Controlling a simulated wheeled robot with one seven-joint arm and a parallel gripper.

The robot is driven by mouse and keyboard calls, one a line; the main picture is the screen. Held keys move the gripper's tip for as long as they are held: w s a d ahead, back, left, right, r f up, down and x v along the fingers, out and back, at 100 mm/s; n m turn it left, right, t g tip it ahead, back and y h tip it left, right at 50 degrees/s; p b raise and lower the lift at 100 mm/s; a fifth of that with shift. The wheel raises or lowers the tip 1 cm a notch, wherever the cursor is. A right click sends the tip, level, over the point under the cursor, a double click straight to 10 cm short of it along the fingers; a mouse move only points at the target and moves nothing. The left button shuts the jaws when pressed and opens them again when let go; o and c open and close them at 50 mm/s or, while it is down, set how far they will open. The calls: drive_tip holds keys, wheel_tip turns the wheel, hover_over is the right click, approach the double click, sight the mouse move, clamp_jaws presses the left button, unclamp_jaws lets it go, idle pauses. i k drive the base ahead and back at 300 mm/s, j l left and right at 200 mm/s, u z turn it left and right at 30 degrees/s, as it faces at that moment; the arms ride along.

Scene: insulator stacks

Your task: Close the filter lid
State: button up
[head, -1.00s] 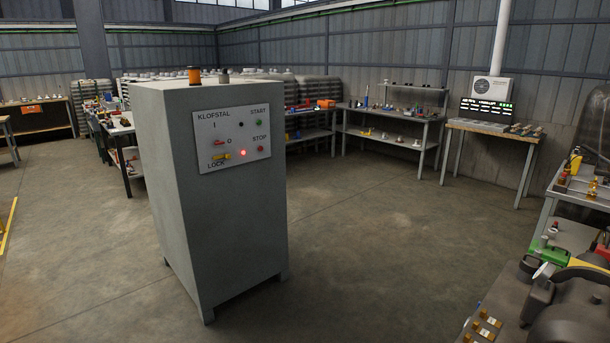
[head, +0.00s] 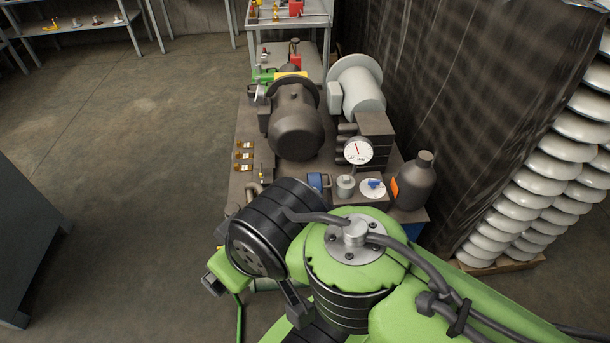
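I cannot tell whether the disc is hinged to the cylinder or lies loose, nor whether the cylinder is the filter. My green and black arm fills the lower part of the view and covers part of the unit's near side. I cannot make out my gripper's fingers.
A pressure gauge (head: 357,151), a dark motor (head: 297,122) and a dark bottle (head: 414,182) crowd around the disc. White insulator stacks (head: 547,165) and a dark sheeted wall stand at right. A grey cabinet (head: 25,240) is at left, with open floor (head: 150,150) between.

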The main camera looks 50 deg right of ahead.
sight(315, 179)
drive_tip(key=k+l+z, duration=0.15)
drive_tip(key=k, duration=0.25)
drive_tip(key=k+l+z, duration=0.15)
drive_tip(key=k+l, duration=0.15)
drive_tip(key=k, duration=0.15)
drive_tip(key=i+l+z, duration=0.1)
drive_tip(key=l, duration=0.3)
drive_tip(key=i+l, duration=0.1)
drive_tip(key=l, duration=0.3)
drive_tip(key=i+l+z, duration=0.15)
drive_tip(key=l, duration=0.25)
drive_tip(key=i+j+u, duration=0.15)
drive_tip(key=j+u, duration=0.2)
drive_tip(key=i+j+u, duration=0.2)
drive_tip(key=j+u, duration=0.15)
